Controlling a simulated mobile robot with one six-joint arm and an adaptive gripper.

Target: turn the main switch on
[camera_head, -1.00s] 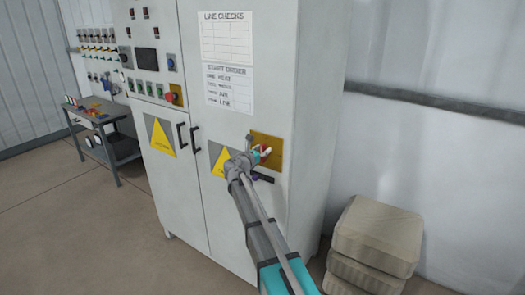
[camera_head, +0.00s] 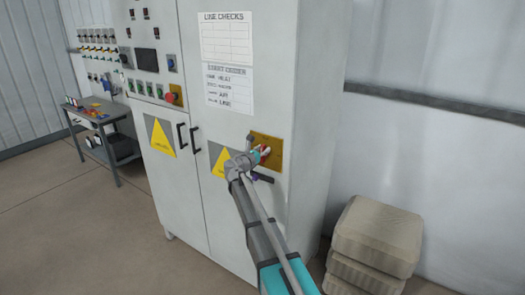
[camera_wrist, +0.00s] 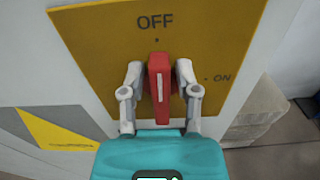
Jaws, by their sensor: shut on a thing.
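The main switch is a red handle (camera_wrist: 159,88) on a yellow-brown plate (camera_wrist: 98,45) on the grey cabinet's right door. In the wrist view the handle stands upright with its white mark pointing to "OFF" at the top; "ON" is printed to the right. My gripper (camera_wrist: 160,85) is shut on the handle, one finger on each side. In the head view my gripper (camera_head: 259,153) is at the plate (camera_head: 276,150) and hides most of the handle.
The grey cabinet (camera_head: 235,230) has yellow warning triangles, black door handles and two paper sheets. Stacked beige sacks (camera_head: 377,235) lie on the floor to the right. A workbench (camera_head: 105,130) stands at far left. The floor at left is clear.

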